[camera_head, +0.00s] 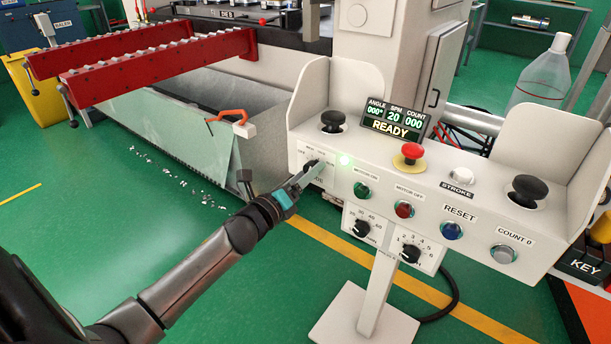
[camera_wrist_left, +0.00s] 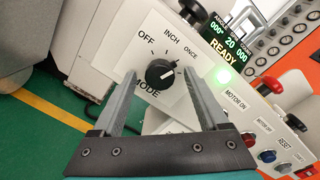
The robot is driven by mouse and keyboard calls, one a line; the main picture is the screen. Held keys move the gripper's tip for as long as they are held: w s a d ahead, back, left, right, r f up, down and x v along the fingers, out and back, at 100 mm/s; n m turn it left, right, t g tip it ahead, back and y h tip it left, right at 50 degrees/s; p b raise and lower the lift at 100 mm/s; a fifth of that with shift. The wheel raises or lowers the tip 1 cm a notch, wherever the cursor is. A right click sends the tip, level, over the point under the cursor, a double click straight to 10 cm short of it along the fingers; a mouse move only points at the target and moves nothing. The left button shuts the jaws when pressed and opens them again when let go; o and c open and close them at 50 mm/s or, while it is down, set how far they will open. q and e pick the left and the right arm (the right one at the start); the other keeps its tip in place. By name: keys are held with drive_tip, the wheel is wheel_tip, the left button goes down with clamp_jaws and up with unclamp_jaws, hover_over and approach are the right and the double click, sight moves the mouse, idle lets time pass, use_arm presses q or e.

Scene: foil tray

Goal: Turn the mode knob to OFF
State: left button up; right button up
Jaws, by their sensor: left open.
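The mode knob (camera_wrist_left: 160,73) is a round black knob with a white pointer mark on a white plate with the words OFF, INCH, ONCE and MODE. Its white mark points to the right and slightly up, away from OFF at the upper left. In the head view the knob (camera_head: 311,164) is partly covered by my gripper at the panel's left end. My left gripper (camera_head: 303,177) is open in front of the plate. In the left wrist view its two fingers (camera_wrist_left: 159,80) stand to the left and right of the knob, with gaps seen. My right gripper is not in view.
The white console (camera_head: 470,212) also carries a red mushroom button (camera_head: 409,155), black palm buttons, a green motor button (camera_head: 361,189) close to my gripper, and a lit READY display (camera_head: 394,118). An orange-handled item (camera_head: 228,117) sits on the bin edge to the left.

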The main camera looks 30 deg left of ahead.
use_arm(q)
drive_tip(key=shift+c, duration=0.4)
clamp_jaws()
idle(0.4)
drive_tip(key=n+p, duration=1)
drive_tip(key=n, duration=0.5)
drive_tip(key=shift+h, duration=0.3)
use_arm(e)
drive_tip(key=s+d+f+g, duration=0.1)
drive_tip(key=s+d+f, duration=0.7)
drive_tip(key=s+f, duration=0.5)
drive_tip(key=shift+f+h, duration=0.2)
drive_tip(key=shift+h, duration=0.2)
use_arm(q)
drive_tip(key=shift+n, duration=0.4)
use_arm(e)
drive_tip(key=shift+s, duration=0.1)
use_arm(q)
drive_tip(key=shift+o, duration=0.4)
unclamp_jaws()
